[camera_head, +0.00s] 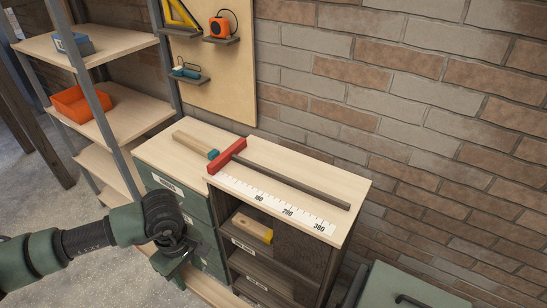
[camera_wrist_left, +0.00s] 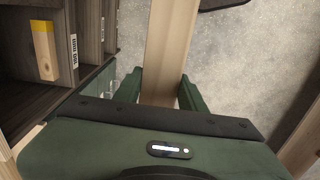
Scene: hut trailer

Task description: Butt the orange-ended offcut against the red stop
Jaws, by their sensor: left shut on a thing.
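The red stop (camera_head: 226,156) lies across the pale counter top, at the left end of a dark bar. A pale offcut with a teal end (camera_head: 190,143) lies just left of it, teal end toward the stop. A yellow-orange-ended offcut (camera_head: 250,226) lies in the cabinet's upper open compartment; it also shows in the left wrist view (camera_wrist_left: 46,50). My left gripper (camera_head: 170,268) is in front of the cabinet's drawers, below the counter top. In the left wrist view its fingers (camera_wrist_left: 159,92) are shut on a pale wooden bar (camera_wrist_left: 169,45), whose far end leaves the picture. My right gripper is not in view.
A white scale (camera_head: 275,205) runs along the counter's front edge beside the dark bar (camera_head: 295,185). A shelf rack with an orange bin (camera_head: 80,103) stands left. A green lidded box (camera_head: 410,290) stands right. The counter's right end (camera_head: 350,190) is clear.

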